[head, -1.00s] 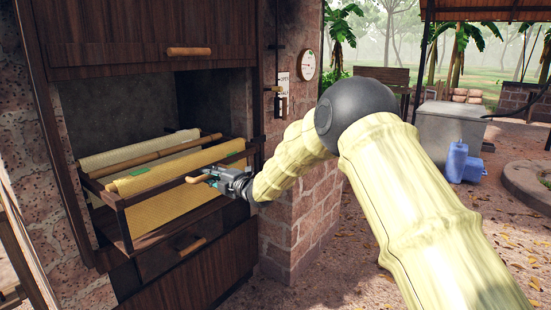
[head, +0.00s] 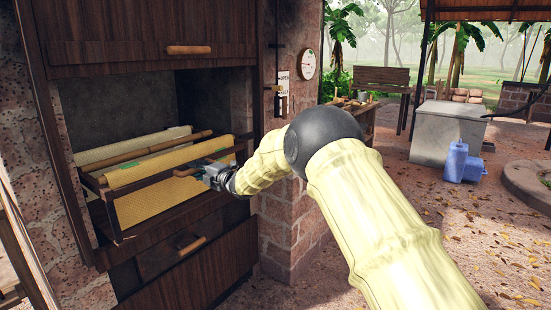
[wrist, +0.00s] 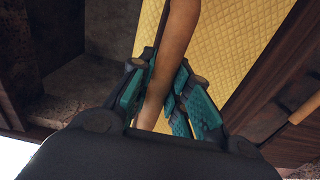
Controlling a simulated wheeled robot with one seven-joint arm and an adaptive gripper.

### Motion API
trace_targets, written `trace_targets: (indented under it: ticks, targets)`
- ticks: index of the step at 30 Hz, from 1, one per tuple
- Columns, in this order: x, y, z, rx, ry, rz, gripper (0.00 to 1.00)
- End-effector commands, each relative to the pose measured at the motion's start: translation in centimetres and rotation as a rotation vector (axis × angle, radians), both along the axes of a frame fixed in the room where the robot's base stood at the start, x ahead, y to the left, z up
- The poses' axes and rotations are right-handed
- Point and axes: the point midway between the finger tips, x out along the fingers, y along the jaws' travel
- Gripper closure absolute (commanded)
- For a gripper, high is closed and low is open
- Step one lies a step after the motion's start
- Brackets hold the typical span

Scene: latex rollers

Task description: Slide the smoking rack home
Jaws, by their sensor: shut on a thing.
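The smoking rack is a dark wooden frame (head: 112,218) with pale and yellow latex sheets (head: 140,207) draped over its rods. It sits in the opening of the brick smokehouse, its front part at the mouth. The rack's rear end is hidden inside the chamber.
A raised wooden door (head: 120,32) with a handle hangs above the opening. A lower wooden panel with a handle (head: 191,247) is below. A brick pillar (head: 285,225) stands right of the opening, with a round gauge (head: 308,59) and an OPEN sign nearby.

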Motion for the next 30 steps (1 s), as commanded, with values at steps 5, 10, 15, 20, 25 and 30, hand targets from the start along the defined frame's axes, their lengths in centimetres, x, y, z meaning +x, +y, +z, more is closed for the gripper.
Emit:
trace_targets:
  ticks: [5,10,15,20,25,30]
  targets:
    - [0.8,0.9,0.1,0.0,-0.002,-0.001,1.0]
    - [1.5,1.9,0.0,0.0,-0.001,-0.001,1.0]
    - [2.0,2.5,0.1,0.001,-0.001,-0.003,1.0]
    - [2.2,2.7,0.1,0.001,-0.001,-0.003,1.0]
    - [2.1,2.7,0.1,0.001,-0.001,-0.002,1.0]
    - [2.2,2.8,0.0,0.0,-0.001,-0.005,1.0]
